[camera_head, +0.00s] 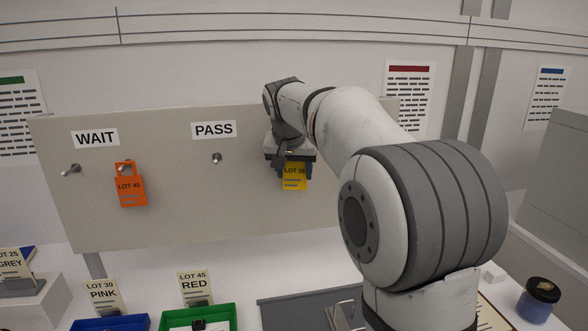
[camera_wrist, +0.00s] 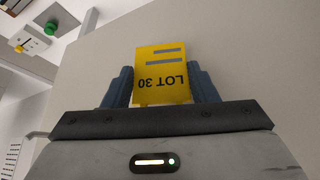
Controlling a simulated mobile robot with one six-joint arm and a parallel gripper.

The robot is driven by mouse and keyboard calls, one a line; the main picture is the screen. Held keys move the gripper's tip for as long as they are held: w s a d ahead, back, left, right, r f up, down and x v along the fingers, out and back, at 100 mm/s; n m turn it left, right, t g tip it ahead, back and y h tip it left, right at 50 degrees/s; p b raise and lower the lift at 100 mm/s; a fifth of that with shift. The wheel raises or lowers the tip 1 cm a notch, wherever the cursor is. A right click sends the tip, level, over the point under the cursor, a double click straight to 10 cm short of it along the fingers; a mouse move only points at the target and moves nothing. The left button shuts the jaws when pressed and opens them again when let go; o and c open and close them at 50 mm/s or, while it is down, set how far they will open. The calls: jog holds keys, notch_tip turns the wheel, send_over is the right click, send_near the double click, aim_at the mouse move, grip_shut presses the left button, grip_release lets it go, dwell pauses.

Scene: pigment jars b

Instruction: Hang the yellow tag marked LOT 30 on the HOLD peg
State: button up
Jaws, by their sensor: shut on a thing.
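The yellow tag marked LOT 30 (camera_head: 294,177) is in my gripper (camera_head: 290,172), in front of the right part of the peg board (camera_head: 225,215). In the wrist view the tag (camera_wrist: 162,72) stands upside down between the two blue-grey fingers of my gripper (camera_wrist: 162,88), which are shut on it. The board shows a WAIT sign and a PASS sign. My arm covers the board's upper right, so no HOLD sign or HOLD peg shows. I cannot tell whether the tag touches a peg.
An orange LOT 45 tag (camera_head: 130,186) hangs on a peg right of the bare WAIT peg (camera_head: 71,169). The PASS peg (camera_head: 216,158) is bare. Below stand a blue tray (camera_head: 112,323), a green tray (camera_head: 222,314) and a dark jar (camera_head: 539,299).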

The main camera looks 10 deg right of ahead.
dwell(0.4)
jog(key=o, duration=1.3)
jog(key=shift+d+r, duration=0.1)
jog(key=shift+r, duration=0.1)
jog(key=shift+s+r, duration=0.15)
jog(key=shift+r, duration=0.15)
jog(key=v, duration=0.6)
jog(key=s+f+n, duration=0.1)
jog(key=s+f, duration=0.6)
jog(key=s, duration=0.3)
jog(key=s+f+n+g+y, duration=0.1)
jog(key=s+f, duration=0.7)
jog(key=s, duration=0.2)
jog(key=s+d+f+n+g+y, duration=0.1)
jog(key=s+f+n, duration=0.1)
jog(key=s+f, duration=0.6)
jog(key=shift+s+d+f, duration=0.1)
jog(key=shift+s, duration=0.85)
